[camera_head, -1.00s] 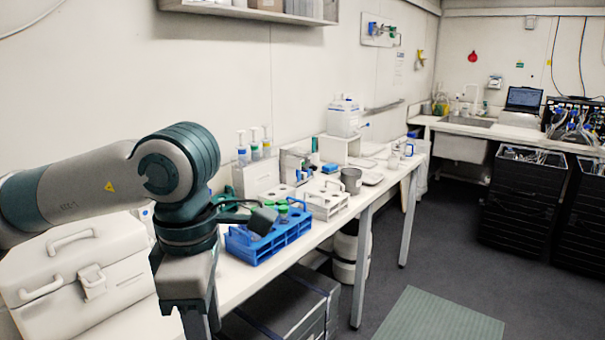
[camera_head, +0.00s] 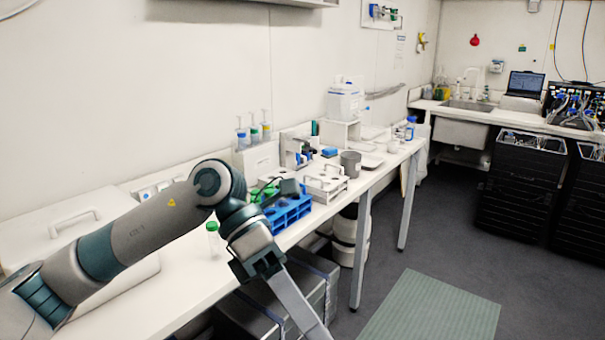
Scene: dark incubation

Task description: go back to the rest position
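My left arm comes in from the left and reaches over the front edge of the bench (camera_head: 130,318). Its gripper (camera_head: 300,308) points down and right, in front of the bench edge and over the dark floor boxes. The finger part runs to the bottom of the picture, and I cannot see a clear gap between two fingers. Nothing shows held in it. My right gripper is not in view.
A white case (camera_head: 75,225) sits on the bench at left, partly behind my arm. A white rack (camera_head: 325,185) and a grey cup (camera_head: 351,163) stand beyond the blue rack. Dark boxes (camera_head: 318,280) lie under the bench. The floor by the green mat (camera_head: 430,308) is clear.

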